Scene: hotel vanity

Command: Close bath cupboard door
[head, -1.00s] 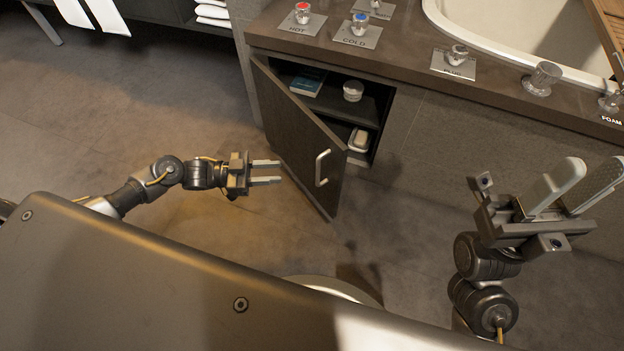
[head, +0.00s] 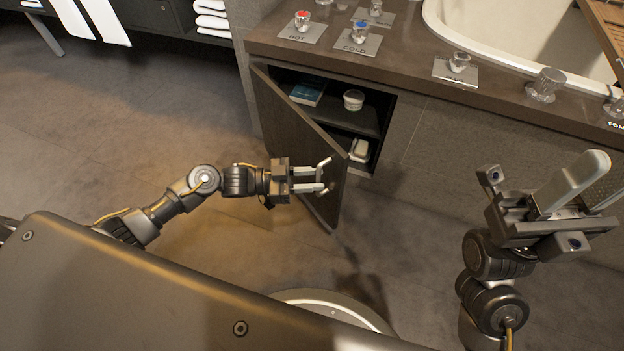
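The bath cupboard door (head: 290,137) is dark and stands partly open, hinged at its left side. Its silver bar handle (head: 326,172) is near the door's free right edge. My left gripper (head: 325,179) is open, its two fingers reaching to the handle on the door's outer face. The fingertips overlap the handle in the picture; I cannot tell whether they touch it. The open cupboard (head: 352,112) shows two shelf levels inside. My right gripper (head: 590,195) is open and empty at the right, away from the door.
The cupboard holds a blue book (head: 308,92), a small round jar (head: 353,100) and a pale soap-like item (head: 359,149). Above are the vanity top (head: 410,65) with knobs and the white tub (head: 470,30). The floor left of the door is clear.

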